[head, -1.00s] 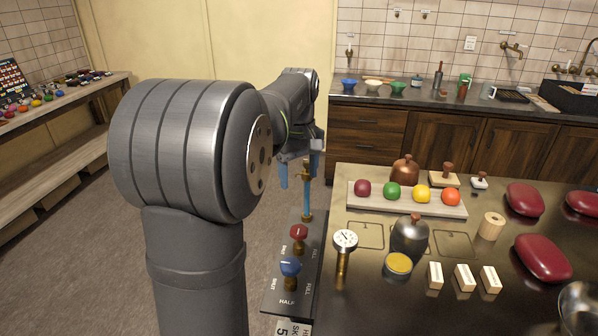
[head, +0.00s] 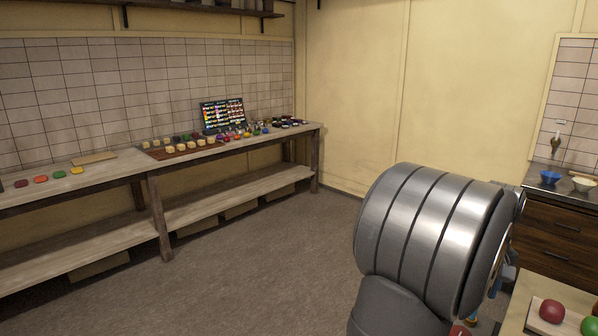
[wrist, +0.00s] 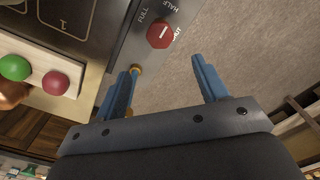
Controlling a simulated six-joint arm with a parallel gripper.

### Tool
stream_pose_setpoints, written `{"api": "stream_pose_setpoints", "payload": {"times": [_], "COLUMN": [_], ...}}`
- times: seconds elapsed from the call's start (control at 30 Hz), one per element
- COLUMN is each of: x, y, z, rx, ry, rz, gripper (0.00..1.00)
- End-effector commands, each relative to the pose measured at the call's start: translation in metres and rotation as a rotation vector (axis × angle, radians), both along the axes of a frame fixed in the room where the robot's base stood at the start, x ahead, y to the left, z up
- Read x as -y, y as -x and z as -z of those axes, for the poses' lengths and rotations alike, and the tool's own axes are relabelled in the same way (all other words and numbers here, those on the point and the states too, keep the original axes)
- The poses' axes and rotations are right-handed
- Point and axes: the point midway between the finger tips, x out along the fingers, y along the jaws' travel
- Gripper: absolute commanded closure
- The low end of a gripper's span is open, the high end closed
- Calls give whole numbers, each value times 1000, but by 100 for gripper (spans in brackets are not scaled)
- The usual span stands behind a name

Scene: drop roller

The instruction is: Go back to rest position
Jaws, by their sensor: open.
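My gripper (wrist: 162,85) shows in the wrist view with its two blue fingers wide apart and nothing between them. It is over the edge of a grey lever panel (wrist: 140,45) marked FULL and HALF. A red knob (wrist: 158,33) on the panel lies beyond the fingers. A brass-coloured tip (wrist: 135,70) shows close beside the left finger; I cannot tell whether they touch. In the head view my arm's large grey joint fills the lower right and hides most of the gripper.
In the wrist view a board (wrist: 40,72) with a green ball (wrist: 15,68) and a dark red ball (wrist: 55,83) lies left. In the head view a long wooden bench (head: 225,147) runs along the left wall. The floor (head: 260,250) between is clear.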

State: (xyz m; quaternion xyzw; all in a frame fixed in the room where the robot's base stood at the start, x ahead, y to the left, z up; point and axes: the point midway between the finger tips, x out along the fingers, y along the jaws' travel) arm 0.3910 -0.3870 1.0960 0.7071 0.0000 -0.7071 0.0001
Motion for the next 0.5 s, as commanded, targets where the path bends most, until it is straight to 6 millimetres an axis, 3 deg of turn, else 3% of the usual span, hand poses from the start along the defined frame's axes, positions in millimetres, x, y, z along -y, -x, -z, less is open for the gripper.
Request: {"api": "stream_pose_setpoints", "payload": {"times": [0.2, 0.5], "x": [-1, 0], "y": [1, 0], "z": [46, 101], "rx": [-4, -3], "ry": [-4, -3], "rz": [0, 0], "gripper": [34, 34]}}
